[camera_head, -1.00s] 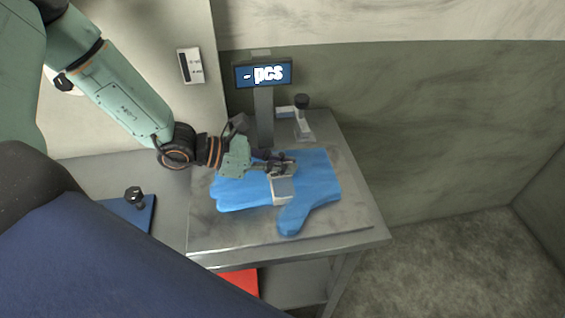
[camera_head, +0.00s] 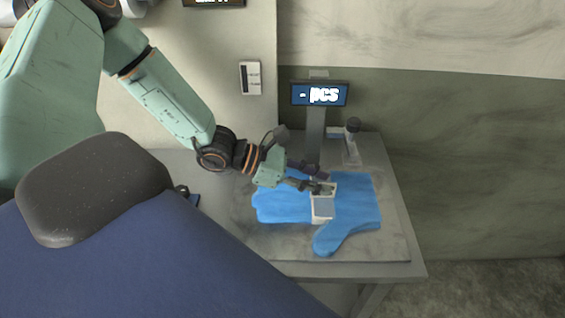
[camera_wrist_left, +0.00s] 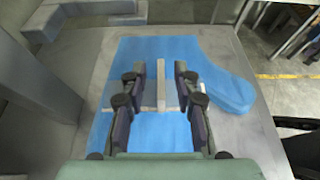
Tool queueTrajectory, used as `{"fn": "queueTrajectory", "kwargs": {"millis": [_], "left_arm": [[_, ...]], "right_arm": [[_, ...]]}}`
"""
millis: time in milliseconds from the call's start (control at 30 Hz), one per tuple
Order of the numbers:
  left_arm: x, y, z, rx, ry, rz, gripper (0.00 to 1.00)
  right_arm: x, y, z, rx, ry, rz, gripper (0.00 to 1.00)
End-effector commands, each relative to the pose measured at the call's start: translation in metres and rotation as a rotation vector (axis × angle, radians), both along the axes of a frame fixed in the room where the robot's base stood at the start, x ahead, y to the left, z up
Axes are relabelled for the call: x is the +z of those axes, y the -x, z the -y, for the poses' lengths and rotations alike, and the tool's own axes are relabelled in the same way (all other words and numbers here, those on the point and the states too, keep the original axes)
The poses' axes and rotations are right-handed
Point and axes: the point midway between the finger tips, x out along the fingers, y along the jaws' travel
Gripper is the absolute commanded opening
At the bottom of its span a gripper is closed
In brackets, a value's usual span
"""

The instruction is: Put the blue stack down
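The blue stack (camera_head: 358,195) is glove-shaped and lies flat on the grey plate (camera_head: 385,245) of the bench. It also shows in the left wrist view (camera_wrist_left: 230,90). A pale clip or band (camera_head: 322,209) sits across its middle, with an upright pale bar (camera_wrist_left: 161,86) in the wrist view. My left gripper (camera_head: 320,187) is over the stack at this clip. In the wrist view, its fingers (camera_wrist_left: 160,72) stand apart on both sides of the bar, with gaps showing. My right gripper is not in view.
A display on a post (camera_head: 320,94) stands behind the stack. A small stand with a dark knob (camera_head: 352,140) is at the back right. A wall switch (camera_head: 250,78) is above the bench. Bare plate shows in front of the stack.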

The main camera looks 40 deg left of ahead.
Motion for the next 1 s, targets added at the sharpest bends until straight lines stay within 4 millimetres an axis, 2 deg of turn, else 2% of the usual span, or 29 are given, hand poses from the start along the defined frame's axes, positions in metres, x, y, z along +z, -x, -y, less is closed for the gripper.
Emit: {"fn": "queueTrajectory", "kwargs": {"millis": [33, 700, 1000], "left_arm": [[0.007, 0.003, -0.005, 0.005, 0.004, 0.001, 0.3], [0.033, 0.042, -0.056, 0.002, 0.0, 0.0, 0.3], [0.037, 0.052, -0.068, 0.0, 0.0, -0.001, 0.3]], "right_arm": [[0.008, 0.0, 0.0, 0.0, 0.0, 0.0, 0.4], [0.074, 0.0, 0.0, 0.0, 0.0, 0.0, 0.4], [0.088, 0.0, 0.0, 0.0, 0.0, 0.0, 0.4]]}}
